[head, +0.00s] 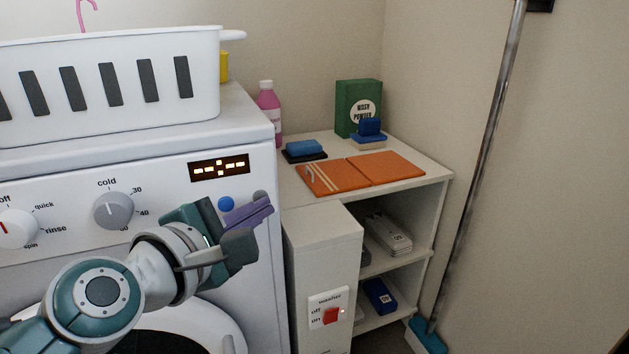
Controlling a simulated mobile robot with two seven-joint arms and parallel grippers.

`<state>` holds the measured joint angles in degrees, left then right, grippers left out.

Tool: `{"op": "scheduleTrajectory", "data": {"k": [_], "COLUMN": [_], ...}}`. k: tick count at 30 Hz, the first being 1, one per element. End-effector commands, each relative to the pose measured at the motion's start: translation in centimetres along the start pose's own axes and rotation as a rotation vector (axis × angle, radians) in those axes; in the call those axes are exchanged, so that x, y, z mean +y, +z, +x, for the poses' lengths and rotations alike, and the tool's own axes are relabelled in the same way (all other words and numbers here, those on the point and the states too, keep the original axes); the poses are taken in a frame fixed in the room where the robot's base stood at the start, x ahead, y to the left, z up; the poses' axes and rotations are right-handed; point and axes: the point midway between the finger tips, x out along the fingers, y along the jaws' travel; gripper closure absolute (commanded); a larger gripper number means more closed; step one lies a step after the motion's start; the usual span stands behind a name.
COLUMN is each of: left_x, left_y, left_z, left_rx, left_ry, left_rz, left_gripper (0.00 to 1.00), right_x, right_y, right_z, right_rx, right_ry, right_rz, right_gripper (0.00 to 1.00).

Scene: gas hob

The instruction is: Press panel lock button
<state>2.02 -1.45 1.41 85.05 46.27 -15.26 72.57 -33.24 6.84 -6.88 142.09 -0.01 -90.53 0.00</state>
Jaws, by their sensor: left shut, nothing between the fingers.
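The panel is the front of a white washing machine (150,215). On its right part sit a blue round button (226,203) and a grey round button (260,196), under a display with orange dashes (219,167). No label shows by either button, so I cannot tell which is the panel lock. My left gripper (262,211) is shut and empty, in front of the panel just below these buttons. It partly covers the grey button. I cannot tell whether it touches the panel. My right gripper is not in view.
Two dials, a temperature dial (113,210) and a programme dial (18,229), are left of the buttons. A white basket (110,105) stands on the machine.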

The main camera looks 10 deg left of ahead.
Motion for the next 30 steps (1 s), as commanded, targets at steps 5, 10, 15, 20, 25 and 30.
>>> {"op": "scheduleTrajectory", "data": {"k": [5, 10, 15, 20, 25, 30], "left_x": [0.00, 0.06, 0.10, -0.07, -0.40, -0.46], "left_y": [0.00, -0.06, -0.09, 0.15, 0.52, 0.50], "left_z": [0.00, 0.10, 0.14, -0.17, -0.64, -0.64], "left_rx": [0.000, 0.000, 0.000, 0.000, 0.000, 0.000], "left_ry": [0.000, 0.000, 0.000, -0.002, -0.001, 0.000], "left_rz": [0.000, 0.001, 0.001, 0.001, 0.001, 0.001], "left_gripper": [1.00, 1.00, 1.00, 1.00, 1.00, 1.00], "right_x": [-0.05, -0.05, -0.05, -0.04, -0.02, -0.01], "right_y": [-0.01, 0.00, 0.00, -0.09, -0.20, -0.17], "right_z": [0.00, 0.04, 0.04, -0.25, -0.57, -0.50], "right_rx": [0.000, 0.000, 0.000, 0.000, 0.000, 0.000], "right_ry": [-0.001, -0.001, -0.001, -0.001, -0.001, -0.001], "right_rz": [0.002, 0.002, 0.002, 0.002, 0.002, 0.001], "right_gripper": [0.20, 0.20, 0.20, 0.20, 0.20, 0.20]}}
